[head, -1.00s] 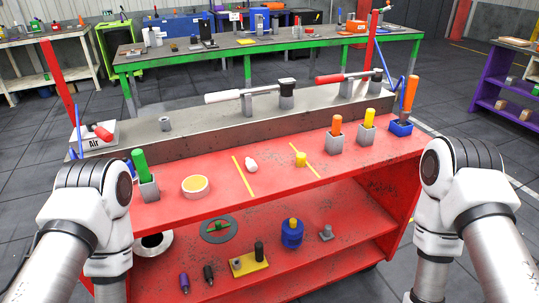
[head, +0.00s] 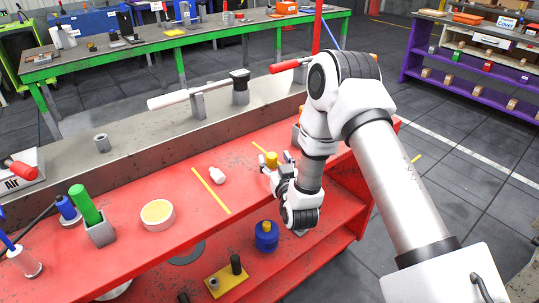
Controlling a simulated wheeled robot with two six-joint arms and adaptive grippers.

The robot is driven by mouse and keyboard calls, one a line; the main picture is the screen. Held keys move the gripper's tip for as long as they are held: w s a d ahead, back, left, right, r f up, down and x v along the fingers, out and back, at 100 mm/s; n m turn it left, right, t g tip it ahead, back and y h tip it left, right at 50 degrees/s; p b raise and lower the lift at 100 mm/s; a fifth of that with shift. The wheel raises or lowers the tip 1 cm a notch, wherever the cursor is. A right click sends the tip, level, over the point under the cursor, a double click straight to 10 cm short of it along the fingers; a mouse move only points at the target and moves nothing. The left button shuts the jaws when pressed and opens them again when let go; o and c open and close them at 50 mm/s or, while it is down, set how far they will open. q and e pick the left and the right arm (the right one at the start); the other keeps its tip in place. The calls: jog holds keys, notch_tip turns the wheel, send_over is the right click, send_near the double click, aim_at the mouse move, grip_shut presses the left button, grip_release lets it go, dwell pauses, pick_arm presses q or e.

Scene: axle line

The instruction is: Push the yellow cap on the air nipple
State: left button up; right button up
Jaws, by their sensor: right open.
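The yellow cap (head: 271,158) is small and upright on the red bench top, right of the middle. My right gripper (head: 277,164) is open, low over the bench, with its fingertips close around or just in front of the cap. I cannot tell whether they touch it, and the fingers hide its lower part. A box marked "Air" (head: 22,180) with a red handle lies at the far left. A grey upright fitting (head: 102,143) stands on the raised beam; I cannot tell whether it is the air nipple. My left gripper is not in view.
A white bulb-shaped piece (head: 217,175) and a yellow tape line (head: 211,190) lie left of the cap. Further left are a round yellow-topped tin (head: 157,214) and a green-handled tool in a grey holder (head: 100,235).

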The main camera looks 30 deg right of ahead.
aim_at(273, 159)
jog(key=x, duration=0.3)
jog(key=shift+w+f, duration=0.2)
jog(key=shift+f, duration=0.15)
jog(key=shift+w+f, duration=0.2)
jog(key=shift+s+d, duration=0.1)
jog(key=shift+s, duration=0.05)
jog(key=shift+s+r, duration=0.15)
jog(key=shift+r, duration=0.05)
jog(key=c, duration=1)
jog(key=shift+s, duration=0.1)
jog(key=shift+c, duration=0.2)
